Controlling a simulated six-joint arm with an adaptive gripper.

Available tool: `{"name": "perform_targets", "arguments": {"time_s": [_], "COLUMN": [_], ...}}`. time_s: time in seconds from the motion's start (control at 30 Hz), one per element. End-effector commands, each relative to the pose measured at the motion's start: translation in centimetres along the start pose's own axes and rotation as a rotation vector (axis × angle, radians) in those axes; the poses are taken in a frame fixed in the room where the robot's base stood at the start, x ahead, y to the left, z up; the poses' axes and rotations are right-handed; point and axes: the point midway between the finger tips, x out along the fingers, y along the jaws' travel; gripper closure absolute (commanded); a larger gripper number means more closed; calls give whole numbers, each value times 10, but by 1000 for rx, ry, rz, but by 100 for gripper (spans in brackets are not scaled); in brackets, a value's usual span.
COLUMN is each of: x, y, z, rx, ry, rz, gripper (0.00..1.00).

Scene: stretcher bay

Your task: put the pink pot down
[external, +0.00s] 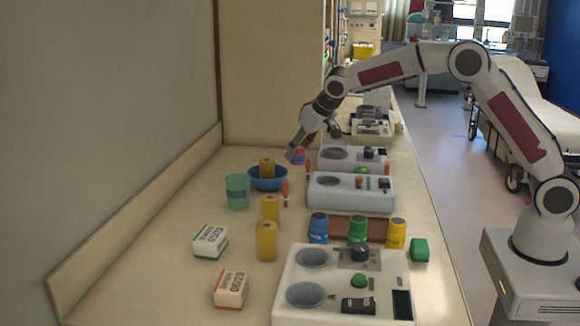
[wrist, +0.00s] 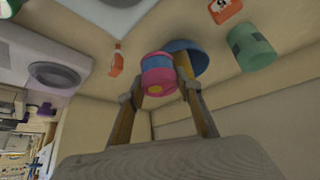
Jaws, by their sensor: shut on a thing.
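The pink pot (wrist: 158,72), with a blue band and a yellow spot, is between the two fingers of my gripper (wrist: 161,78) in the wrist view. The fingers are shut on its sides. In the external view, my gripper (external: 296,152) points down over the far part of the counter, and the pink pot (external: 300,156) shows small and partly hidden at the fingertips. The pot is behind and to the right of the blue bowl (external: 268,184). I cannot tell whether its base touches the counter.
The blue bowl, holding a yellow cylinder (external: 267,167), stands close by, with a green cup (external: 237,192) and an orange bottle (external: 285,193) nearer the camera. Grey-white devices (external: 350,192) line the right side. Bare counter (external: 225,157) lies left of the pot.

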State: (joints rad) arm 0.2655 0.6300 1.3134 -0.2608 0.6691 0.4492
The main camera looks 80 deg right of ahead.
Motion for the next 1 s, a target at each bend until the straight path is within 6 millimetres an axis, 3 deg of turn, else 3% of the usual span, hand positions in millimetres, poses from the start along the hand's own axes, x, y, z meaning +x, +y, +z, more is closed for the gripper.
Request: {"name": "perform_targets", "arguments": {"time_s": [0.1, 0.6, 0.9, 1.0], "x": [5, 9, 11, 16], "y": [-42, -184, -241, -249], "z": [-3, 6, 14, 13], "rx": [-59, -270, -362, -378], "ry": [1, 2, 5, 4], "rz": [-38, -173, -238, -249], "gripper": [87, 87, 87, 87]}}
